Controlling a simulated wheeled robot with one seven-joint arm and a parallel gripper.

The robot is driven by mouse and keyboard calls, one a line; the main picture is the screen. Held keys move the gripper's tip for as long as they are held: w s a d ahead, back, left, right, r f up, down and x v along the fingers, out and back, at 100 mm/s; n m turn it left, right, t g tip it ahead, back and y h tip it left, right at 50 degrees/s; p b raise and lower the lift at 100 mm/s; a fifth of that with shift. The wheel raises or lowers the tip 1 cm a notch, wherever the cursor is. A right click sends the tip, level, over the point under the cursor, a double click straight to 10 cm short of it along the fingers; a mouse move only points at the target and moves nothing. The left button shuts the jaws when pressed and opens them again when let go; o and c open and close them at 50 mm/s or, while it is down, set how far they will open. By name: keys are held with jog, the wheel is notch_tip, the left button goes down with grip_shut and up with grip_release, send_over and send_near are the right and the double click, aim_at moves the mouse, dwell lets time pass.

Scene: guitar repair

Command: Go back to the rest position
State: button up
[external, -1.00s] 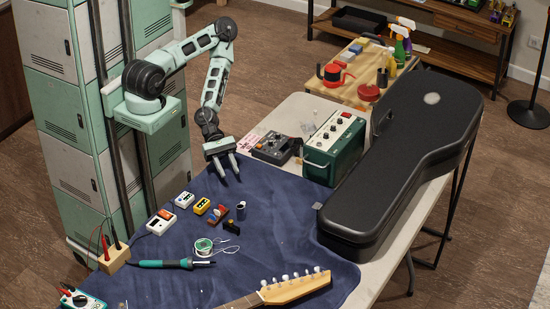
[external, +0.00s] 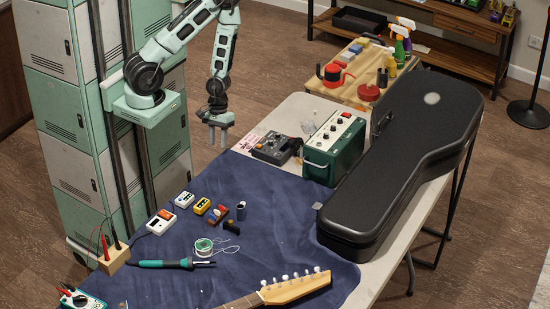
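My gripper (external: 218,138) is raised in the air above the back left edge of the blue cloth (external: 265,190), pointing down. Its two fingers stand apart with nothing visible between them. My arm is bent up from its mount and down to the gripper, clear of the table and the objects on it.
On the cloth are several small pedals (external: 160,222), a soldering iron (external: 170,263), a solder spool (external: 204,246) and a guitar headstock (external: 296,288).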

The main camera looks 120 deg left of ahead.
jog(key=s+a+r+m+g+y+b, duration=0.15)
jog(key=a+r+m+y, duration=0.35)
jog(key=r, duration=0.9)
notch_tip(320, 180, up, 9)
jog(key=d+m+h, duration=0.1)
jog(key=d+m, duration=0.2)
jog(key=m, duration=0.2)
jog(key=shift+w+m+h, duration=0.2)
jog(key=shift+m+h, duration=0.1)
jog(key=shift+h, duration=0.1)
jog(key=shift+o, duration=0.5)
notch_tip(320, 180, up, 15)
jog(key=p, duration=1.5)
jog(key=shift+a+r, duration=0.15)
jog(key=shift+a, duration=0.05)
jog(key=shift+s, duration=0.1)
